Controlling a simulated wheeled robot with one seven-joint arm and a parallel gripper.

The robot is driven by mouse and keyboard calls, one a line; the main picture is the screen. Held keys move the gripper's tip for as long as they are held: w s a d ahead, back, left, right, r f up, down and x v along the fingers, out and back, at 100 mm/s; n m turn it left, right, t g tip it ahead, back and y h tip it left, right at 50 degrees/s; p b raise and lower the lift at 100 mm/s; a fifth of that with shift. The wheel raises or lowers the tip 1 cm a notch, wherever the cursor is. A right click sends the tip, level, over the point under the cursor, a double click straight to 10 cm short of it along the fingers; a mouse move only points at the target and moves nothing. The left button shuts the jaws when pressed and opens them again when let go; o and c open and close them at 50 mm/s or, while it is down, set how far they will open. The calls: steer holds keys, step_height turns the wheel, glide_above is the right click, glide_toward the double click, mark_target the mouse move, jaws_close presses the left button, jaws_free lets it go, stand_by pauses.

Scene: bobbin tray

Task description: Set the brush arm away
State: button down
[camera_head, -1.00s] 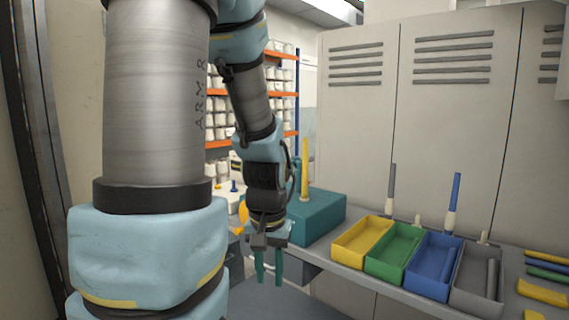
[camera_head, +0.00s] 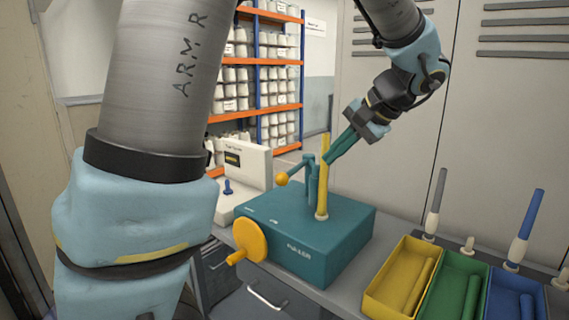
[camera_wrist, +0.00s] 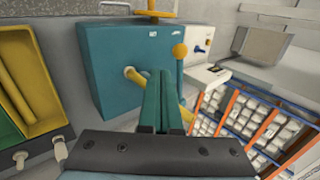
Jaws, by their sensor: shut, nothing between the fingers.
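The teal winder box (camera_head: 300,240) stands on the grey bench. The brush arm, a teal lever (camera_head: 298,167) with a yellow ball knob (camera_head: 282,179), sits on top of it beside a teal post. A yellow spindle (camera_head: 323,175) stands upright next to the post. My gripper (camera_head: 332,158) is shut and empty, its teal fingers angled down close to the spindle and the lever. In the wrist view my fingers (camera_wrist: 157,74) cover part of the spindle, and the knob (camera_wrist: 180,50) shows just beyond them to the right. I cannot tell whether they touch anything.
A yellow crank (camera_head: 250,240) is on the box front. Yellow (camera_head: 402,275), green (camera_head: 455,288) and blue (camera_head: 512,292) bins stand to the right with upright spindles behind. Shelves of white bobbins (camera_head: 270,80) and a pale machine (camera_head: 240,180) are behind.

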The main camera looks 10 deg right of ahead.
steer(key=shift+w+d+r, duration=0.2)
steer(key=shift+w+r, duration=0.1)
steer(key=p, duration=0.3)
glide_toward(287, 182)
step_height(287, 182, down, 3)
steer(key=shift+w+a+f+p, duration=0.35)
steer(key=shift+w+a+f, duration=0.1)
steer(key=shift+w+a, duration=0.2)
steer(key=shift+w+a+f+p, duration=0.3)
steer(key=shift+w+a+f, duration=0.15)
steer(key=shift+w+a, duration=0.25)
